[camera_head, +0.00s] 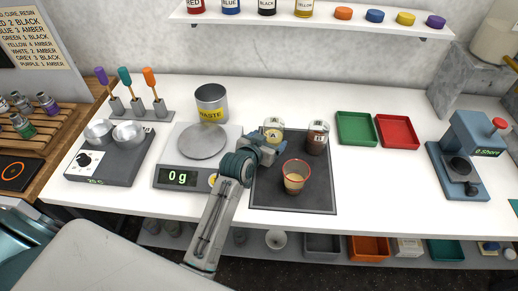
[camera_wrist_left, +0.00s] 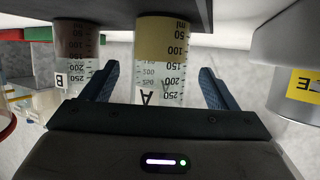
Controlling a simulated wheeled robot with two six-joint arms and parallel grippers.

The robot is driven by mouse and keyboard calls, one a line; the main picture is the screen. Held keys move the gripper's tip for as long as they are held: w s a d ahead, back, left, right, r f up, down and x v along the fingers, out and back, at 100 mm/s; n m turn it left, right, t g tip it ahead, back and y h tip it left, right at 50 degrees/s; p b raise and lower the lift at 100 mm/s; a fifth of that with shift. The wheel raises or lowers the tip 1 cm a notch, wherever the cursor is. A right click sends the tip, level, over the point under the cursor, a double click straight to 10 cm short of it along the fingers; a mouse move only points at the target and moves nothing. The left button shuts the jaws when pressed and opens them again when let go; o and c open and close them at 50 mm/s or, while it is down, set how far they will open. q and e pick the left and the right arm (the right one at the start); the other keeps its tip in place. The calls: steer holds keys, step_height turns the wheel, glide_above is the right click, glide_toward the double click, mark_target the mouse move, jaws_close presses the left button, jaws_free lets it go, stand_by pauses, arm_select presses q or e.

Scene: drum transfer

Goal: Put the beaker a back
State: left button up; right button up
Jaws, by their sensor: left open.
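Beaker A (camera_head: 274,125), a clear graduated beaker with pale yellow liquid, stands upright at the back of the dark mat (camera_head: 262,198). In the left wrist view the beaker A (camera_wrist_left: 161,45) appears upside down, its "A" label between my fingers. My left gripper (camera_head: 267,147) is open, with one finger on each side of the beaker; a gap shows at both sides. It also shows in the left wrist view (camera_wrist_left: 158,85). My left arm hides the beaker's lower part in the head view. My right gripper is not in view.
Beaker B (camera_head: 317,138), with dark red liquid, stands close to the right of beaker A. A red-rimmed cup (camera_head: 295,178) stands in front on the mat. A scale (camera_head: 174,177) reading 0 g and a waste can (camera_head: 211,103) are left. Green (camera_head: 356,128) and red trays (camera_head: 397,131) lie right.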

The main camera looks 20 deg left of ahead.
arm_select(q)
steer(key=b+v, duration=0.1)
steer(key=v, duration=0.6)
steer(key=shift+s+r, duration=0.15)
steer(key=shift+s, duration=0.1)
